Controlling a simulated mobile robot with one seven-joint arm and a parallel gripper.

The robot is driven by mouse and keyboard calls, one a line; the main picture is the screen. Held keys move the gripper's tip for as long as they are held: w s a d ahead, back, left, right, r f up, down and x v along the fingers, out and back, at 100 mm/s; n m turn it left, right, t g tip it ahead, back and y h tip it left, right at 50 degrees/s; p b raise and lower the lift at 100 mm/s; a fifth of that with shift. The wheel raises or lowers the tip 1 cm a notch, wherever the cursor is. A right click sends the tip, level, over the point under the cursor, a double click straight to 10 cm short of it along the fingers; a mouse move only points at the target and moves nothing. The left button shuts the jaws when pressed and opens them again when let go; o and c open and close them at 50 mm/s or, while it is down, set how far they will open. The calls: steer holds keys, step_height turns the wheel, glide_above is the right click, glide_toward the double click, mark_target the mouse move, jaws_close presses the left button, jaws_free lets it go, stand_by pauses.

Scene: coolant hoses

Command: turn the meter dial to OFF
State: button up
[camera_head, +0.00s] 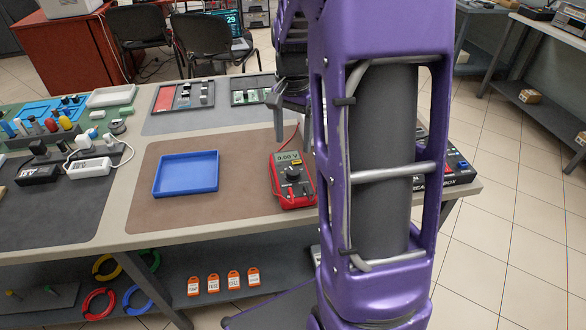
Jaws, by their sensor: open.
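The red meter (305,187) lies on the brown mat near the right end of the table. Its screen (287,158) reads 0.00 V. Its dark round dial (293,173) is in the middle of its face, but its pointer is too small to read. A red lead runs up from the meter's top. My gripper (276,112) is above and behind the meter, apart from it, with its fingers pointing down. It is open, and part of it is hidden behind my purple arm. My arm also hides what lies just right of the meter.
A blue tray (186,191) sits left of the meter on the brown mat (235,215), with bare mat between them. A grey mat (222,119) with boards lies behind. Chargers and cables crowd the left side. A dark box (455,167) stands at the right edge.

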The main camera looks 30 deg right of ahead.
mark_target(293, 170)
step_height(293, 170, down, 9)
steer(key=shift+f+b, duration=0.2)
steer(key=shift+b, duration=0.5)
jaws_close()
